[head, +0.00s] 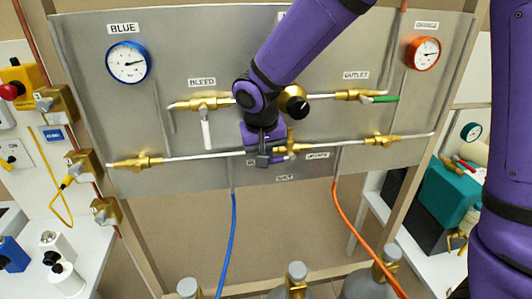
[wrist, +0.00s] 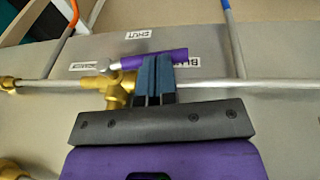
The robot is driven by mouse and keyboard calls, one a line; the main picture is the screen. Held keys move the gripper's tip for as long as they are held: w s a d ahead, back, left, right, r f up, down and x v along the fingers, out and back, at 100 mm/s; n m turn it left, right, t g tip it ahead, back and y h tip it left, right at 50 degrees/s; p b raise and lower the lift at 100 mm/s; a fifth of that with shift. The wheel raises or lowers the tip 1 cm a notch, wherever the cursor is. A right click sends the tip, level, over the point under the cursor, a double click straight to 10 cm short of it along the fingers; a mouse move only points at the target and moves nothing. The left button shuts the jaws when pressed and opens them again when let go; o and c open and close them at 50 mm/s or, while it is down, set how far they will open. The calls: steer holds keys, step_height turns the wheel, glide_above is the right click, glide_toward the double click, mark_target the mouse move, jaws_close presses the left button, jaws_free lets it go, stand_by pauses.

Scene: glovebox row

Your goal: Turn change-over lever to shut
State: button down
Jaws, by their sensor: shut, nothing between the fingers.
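The change-over valve is a brass body on the lower horizontal pipe, seen in the head view (head: 292,147) and the wrist view (wrist: 118,90). Its purple-sleeved lever (wrist: 130,61) points right in the wrist view, along the pipe toward the BLUE label (wrist: 190,62). The ORANGE label (wrist: 83,66) is on the opposite side, and the SHUT label (wrist: 141,34) lies square to the pipe. My gripper (wrist: 156,62) is shut and empty; its fingertips overlap the lever sleeve's middle. I cannot tell whether they touch it. In the head view my gripper (head: 264,157) partly hides valve and lever.
A white bleed lever (head: 207,134) hangs at left and a green outlet lever (head: 385,99) lies at right. A blue hose (head: 233,235) and an orange hose (head: 347,220) run below the panel. Cylinder tops (head: 296,275) stand at the bottom.

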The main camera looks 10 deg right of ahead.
steer(key=shift+a+f, duration=0.1)
steer(key=f+h, duration=0.1)
steer(key=h, duration=0.1)
steer(key=f+h, duration=0.1)
steer(key=h, duration=0.1)
steer(key=shift+a+f+n+h, duration=0.2)
steer(key=shift+f+n+h, duration=0.1)
steer(key=shift+f, duration=0.1)
steer(key=d+f+h, duration=0.2)
steer(key=d+f, duration=0.2)
steer(key=f, duration=0.1)
steer(key=shift+f+h, duration=0.25)
steer(key=shift+h, duration=0.05)
stand_by(0.3)
steer(key=shift+d, duration=0.1)
stand_by(0.6)
